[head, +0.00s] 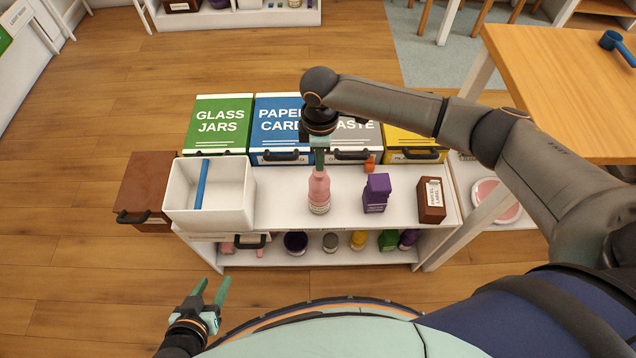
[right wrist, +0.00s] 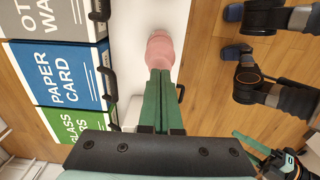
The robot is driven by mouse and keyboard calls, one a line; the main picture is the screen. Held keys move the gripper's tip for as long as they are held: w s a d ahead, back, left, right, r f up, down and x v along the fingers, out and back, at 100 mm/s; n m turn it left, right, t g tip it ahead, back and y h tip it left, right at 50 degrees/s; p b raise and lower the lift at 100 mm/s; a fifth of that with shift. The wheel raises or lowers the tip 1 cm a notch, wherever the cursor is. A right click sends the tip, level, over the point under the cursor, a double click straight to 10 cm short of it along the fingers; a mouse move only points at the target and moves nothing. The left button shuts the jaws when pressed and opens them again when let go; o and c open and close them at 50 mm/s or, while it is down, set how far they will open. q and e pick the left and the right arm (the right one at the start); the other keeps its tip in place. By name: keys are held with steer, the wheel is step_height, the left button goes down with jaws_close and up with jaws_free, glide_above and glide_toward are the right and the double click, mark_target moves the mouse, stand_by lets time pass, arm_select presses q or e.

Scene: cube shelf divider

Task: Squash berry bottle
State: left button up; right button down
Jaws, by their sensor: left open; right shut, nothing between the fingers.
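The berry bottle appears to be the pink bottle (head: 319,195) with a pale label, upright on the white shelf top. My right gripper (head: 319,166) points down right over its neck, with its green fingers shut and nothing between them. The right wrist view shows the closed fingertips (right wrist: 159,72) at the top of the pink bottle (right wrist: 160,48). They look in contact or very close; I cannot tell which. The bottle's cap is hidden or absent behind the fingertips. My left gripper (head: 213,284) is open and empty, low in front of the shelf.
A white bin (head: 245,207) with a blue divider stands left of the bottle. A purple carton (head: 376,193) and a brown box (head: 431,200) stand to its right. A small orange item (head: 370,163) sits behind. Labelled bins, including glass jars (head: 217,125), line the back.

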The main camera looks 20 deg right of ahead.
mark_target(320, 178)
steer(key=shift+f, duration=0.1)
stand_by(0.4)
arm_select(q)
steer(key=shift+f+b, duration=1.75)
steer(key=shift+b, duration=0.05)
arm_select(e)
steer(key=shift+f, duration=3.75)
step_height(320, 178, up, 7)
steer(key=p, duration=0.7)
steer(key=shift+p, duration=0.3)
step_height(320, 178, up, 4)
steer(key=p, duration=0.4)
steer(key=shift+r+p, duration=0.2)
steer(key=shift+p, duration=0.1)
arm_select(q)
step_height(320, 178, up, 11)
steer(key=a, duration=0.1)
steer(key=shift+s+a+f, duration=0.2)
steer(key=shift+s+a, duration=0.15)
steer(key=shift+s, duration=0.1)
arm_select(e)
steer(key=shift+f, duration=0.1)
